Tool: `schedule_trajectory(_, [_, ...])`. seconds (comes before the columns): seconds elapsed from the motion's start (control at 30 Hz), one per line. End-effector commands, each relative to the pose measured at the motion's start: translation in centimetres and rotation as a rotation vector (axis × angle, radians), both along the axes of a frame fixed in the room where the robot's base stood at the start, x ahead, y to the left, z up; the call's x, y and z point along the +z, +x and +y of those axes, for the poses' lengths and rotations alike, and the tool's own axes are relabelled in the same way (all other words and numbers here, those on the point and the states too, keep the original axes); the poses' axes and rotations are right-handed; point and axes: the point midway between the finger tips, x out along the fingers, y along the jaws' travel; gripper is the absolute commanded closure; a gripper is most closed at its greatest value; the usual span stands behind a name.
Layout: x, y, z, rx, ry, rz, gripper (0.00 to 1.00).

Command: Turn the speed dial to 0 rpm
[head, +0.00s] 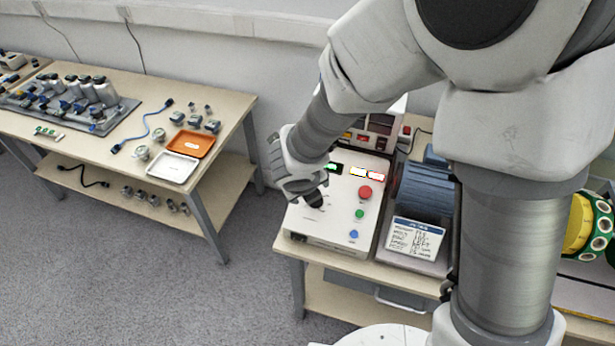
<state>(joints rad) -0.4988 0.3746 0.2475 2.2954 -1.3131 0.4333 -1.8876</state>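The speed dial (314,199) is a black knob on the sloped face of a white control box (325,229). My gripper (308,190) is right over the dial, with its fingers pointing down at it. The fingers hide part of the knob and its scale, so the dial's setting cannot be read. Whether the fingers touch or grip the knob cannot be told from this view. A small display with green digits (334,168) is partly visible beside the gripper; its value is too small to read.
The box also carries a red button (365,192), a green button (359,214) and a blue button (354,234). A blue motor (424,187) and a label card (414,237) stand to the right. A left table holds an orange tray (191,144) and a white tray (172,167).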

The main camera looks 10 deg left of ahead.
Motion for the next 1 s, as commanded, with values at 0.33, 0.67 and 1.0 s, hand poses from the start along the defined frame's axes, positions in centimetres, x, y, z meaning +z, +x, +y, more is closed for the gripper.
schedule_trajectory(0.33, [3.5,-1.8,0.1,0.000,0.000,0.000,0.21])
schedule_trajectory(0.67, [3.5,-1.8,0.1,0.000,-0.001,0.001,0.21])
schedule_trajectory(1.0, [4.5,-1.3,-1.1,-0.106,0.034,-0.018,0.21])
